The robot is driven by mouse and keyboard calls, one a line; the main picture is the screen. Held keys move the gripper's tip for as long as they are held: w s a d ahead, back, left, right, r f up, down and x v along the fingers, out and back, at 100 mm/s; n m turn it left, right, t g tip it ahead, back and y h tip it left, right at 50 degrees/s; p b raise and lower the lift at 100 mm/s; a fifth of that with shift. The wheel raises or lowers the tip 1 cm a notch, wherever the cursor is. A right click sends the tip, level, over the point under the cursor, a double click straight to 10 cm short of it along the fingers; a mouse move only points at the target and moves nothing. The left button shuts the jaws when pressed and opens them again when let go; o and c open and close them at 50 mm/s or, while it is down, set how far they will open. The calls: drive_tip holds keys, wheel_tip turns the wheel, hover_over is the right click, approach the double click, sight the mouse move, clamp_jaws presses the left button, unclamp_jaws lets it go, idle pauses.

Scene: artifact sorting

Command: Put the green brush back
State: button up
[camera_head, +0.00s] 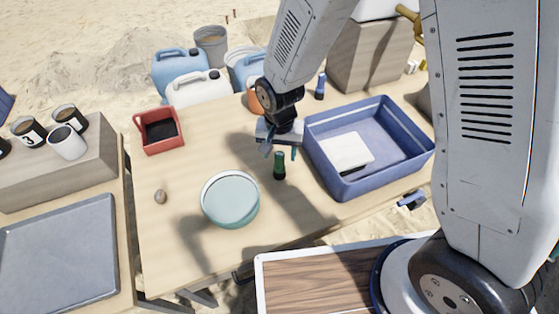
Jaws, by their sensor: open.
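The green brush (279,170) is a small dark green piece with a darker upper part. It looks upright on the wooden table, between the bowl and the blue tub. My gripper (281,151) points down just above it, with its fingers apart. The brush's top shows near and below the fingertips; I cannot tell whether it is between them or touching them. A similar blue item (320,88), maybe another brush, stands upright behind the blue tub.
A blue tub (395,181) with a white slab (345,152) inside is right of my gripper. A pale teal bowl (230,221), a brown stone (160,197) and a red container (137,124) are to the left. Jerrycans (178,66) stand behind.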

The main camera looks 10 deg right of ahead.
wheel_tip(320, 180, up, 6)
drive_tip(key=shift+f, duration=0.15)
drive_tip(key=shift+d+r, duration=0.2)
drive_tip(key=shift+r, duration=0.2)
drive_tip(key=s+d+r+n, duration=0.1)
drive_tip(key=s+d+r, duration=0.1)
drive_tip(key=d+r, duration=0.45)
drive_tip(key=s+d+r, duration=0.3)
drive_tip(key=d+r, duration=0.2)
drive_tip(key=r, duration=0.3)
drive_tip(key=s+d+r+n, duration=0.1)
drive_tip(key=s+d+r, duration=0.3)
drive_tip(key=s, duration=0.3)
drive_tip(key=s+d+r+t, duration=0.1)
drive_tip(key=s+d+r, duration=0.3)
drive_tip(key=s, duration=0.3)
drive_tip(key=shift+s+d+r+n, duration=0.2)
drive_tip(key=shift+d+r+n, duration=0.15)
drive_tip(key=shift+d+n, duration=0.1)
